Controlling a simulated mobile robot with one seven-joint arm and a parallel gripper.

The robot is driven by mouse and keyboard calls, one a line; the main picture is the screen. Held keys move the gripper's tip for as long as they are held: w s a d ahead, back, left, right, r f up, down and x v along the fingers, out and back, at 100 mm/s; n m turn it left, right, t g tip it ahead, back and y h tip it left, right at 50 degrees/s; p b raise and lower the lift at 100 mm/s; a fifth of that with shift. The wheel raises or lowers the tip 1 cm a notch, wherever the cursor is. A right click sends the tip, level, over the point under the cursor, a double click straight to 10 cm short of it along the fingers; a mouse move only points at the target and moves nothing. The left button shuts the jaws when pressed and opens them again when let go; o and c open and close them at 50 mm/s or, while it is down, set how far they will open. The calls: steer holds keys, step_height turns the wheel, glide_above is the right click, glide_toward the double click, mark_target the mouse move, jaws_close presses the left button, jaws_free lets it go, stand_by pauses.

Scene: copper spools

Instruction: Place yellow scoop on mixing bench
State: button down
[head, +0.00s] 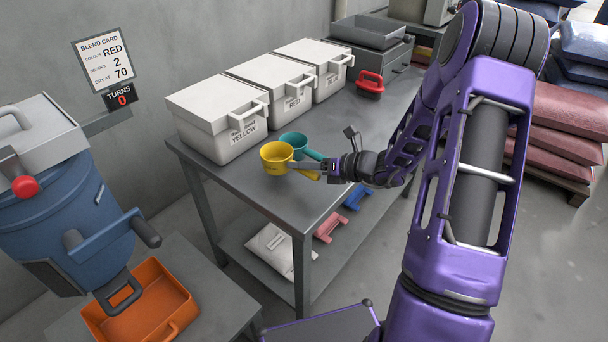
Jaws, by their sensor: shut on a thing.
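The yellow scoop (275,158) is at the near end of the grey mixing bench (250,186), upright with its open cup facing up. My gripper (300,167) reaches in from the right and is shut on the scoop's handle, partly hiding it. I cannot tell whether the scoop's base touches the bench top or hangs just above it. A teal scoop (294,141) stands close behind the yellow one, its handle pointing right towards my gripper.
White bins labelled YELLOW (218,117), RED (272,78) and BLUE (318,63) line the bench's wall side. A red-handled object (370,83) lies farther back. A blue mixer (62,200) and orange tray (142,305) are at left. Stacked sacks (560,130) stand at right.

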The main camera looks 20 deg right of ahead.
steer(key=shift+f+b, duration=0.4)
steer(key=shift+f, duration=1.45)
steer(key=c, duration=0.7)
jaws_free()
steer(key=shift+r, duration=0.1)
steer(key=p+v, duration=0.1)
steer(key=v, duration=1.1)
steer(key=shift+p, duration=0.35)
